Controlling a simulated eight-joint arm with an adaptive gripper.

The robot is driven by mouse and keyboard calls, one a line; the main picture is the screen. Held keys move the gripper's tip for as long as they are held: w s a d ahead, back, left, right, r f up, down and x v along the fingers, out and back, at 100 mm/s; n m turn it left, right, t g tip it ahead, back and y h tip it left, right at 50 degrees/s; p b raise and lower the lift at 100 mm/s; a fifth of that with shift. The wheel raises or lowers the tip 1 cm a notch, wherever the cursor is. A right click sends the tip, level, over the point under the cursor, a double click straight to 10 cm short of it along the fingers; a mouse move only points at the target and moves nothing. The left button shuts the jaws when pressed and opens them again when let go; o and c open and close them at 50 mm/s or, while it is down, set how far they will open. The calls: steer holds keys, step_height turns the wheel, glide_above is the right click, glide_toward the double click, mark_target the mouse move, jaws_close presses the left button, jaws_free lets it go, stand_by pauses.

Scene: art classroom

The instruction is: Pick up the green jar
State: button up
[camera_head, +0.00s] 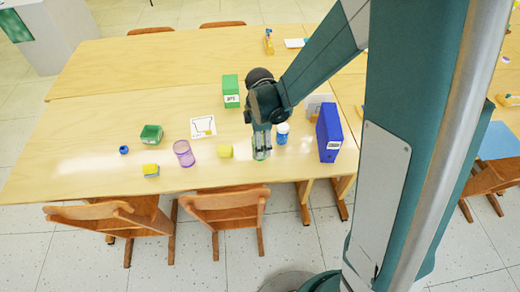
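The green jar (260,157) is a small, pale green, see-through thing near the front edge of the wooden table. My gripper (261,149) points down right at it, with its fingers over the jar's upper part. The fingers and the jar overlap in the picture, and much of the jar is hidden. I cannot tell whether the fingers are closed on it or only around it. The jar appears to be at table height.
A blue bottle with a white cap (282,138) stands close right of my gripper, then a blue binder (329,134). A yellow block (225,151) and purple cup (184,154) are left. A green box (231,91) stands behind. Chairs (226,207) line the front.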

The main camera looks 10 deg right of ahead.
steer(key=shift+d+f+b, duration=0.1)
steer(key=shift+f+b, duration=0.5)
steer(key=shift+f, duration=1.5)
steer(key=c, duration=0.9)
